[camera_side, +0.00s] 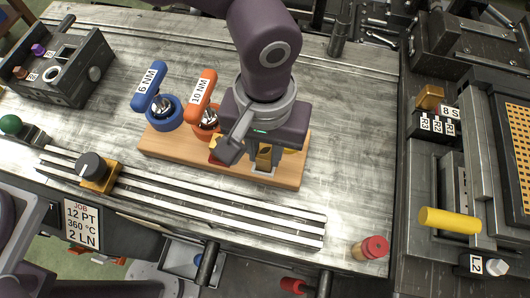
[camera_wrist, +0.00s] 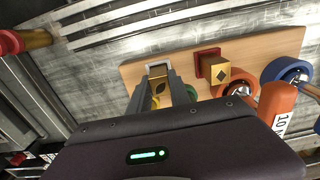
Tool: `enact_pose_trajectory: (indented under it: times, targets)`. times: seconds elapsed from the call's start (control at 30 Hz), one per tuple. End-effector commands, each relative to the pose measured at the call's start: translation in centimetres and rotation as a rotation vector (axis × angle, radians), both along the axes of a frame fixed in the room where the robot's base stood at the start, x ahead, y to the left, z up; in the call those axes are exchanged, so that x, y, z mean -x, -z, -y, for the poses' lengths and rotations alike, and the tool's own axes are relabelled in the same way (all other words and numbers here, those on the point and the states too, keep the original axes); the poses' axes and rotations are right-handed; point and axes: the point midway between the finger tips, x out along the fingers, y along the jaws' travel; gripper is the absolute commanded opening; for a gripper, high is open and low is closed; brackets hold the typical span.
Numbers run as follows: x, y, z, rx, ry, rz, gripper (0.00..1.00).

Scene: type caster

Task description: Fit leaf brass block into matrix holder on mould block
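The leaf brass block (camera_wrist: 157,86) has a dark leaf mark on its face. It stands in a grey square seat (camera_wrist: 158,67) on the wooden board. My gripper (camera_wrist: 160,83) is lowered over it, one finger on each side; whether the fingers press on it is unclear. In the side view, my gripper (camera_side: 263,165) and the brass block (camera_side: 264,154) are at the right end of the board. A second brass block (camera_wrist: 222,75), with a diamond mark, sits in a red seat beside it. I cannot tell for certain which part is the mould block's matrix holder.
The wooden board (camera_side: 180,158) also holds blue (camera_side: 150,92) and orange (camera_side: 203,95) torque tools. A dark block (camera_side: 75,80) with openings stands upper left. Metal rails (camera_side: 220,216) run in front. The bench right of the board is clear.

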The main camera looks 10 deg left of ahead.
Motion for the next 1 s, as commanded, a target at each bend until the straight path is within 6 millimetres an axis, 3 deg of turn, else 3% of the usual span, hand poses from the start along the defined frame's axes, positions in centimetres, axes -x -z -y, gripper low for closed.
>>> enact_pose_trajectory:
  times: [0.33, 0.7, 1.0]
  targets:
    - [-0.1, -0.6, 0.1, 0.003, 0.000, 0.002, 0.00]
    - [-0.1, -8.9, 0.1, 0.003, 0.000, 0.002, 0.00]
    - [0.0, -10.1, 0.0, 0.001, 0.000, 0.000, 0.00]
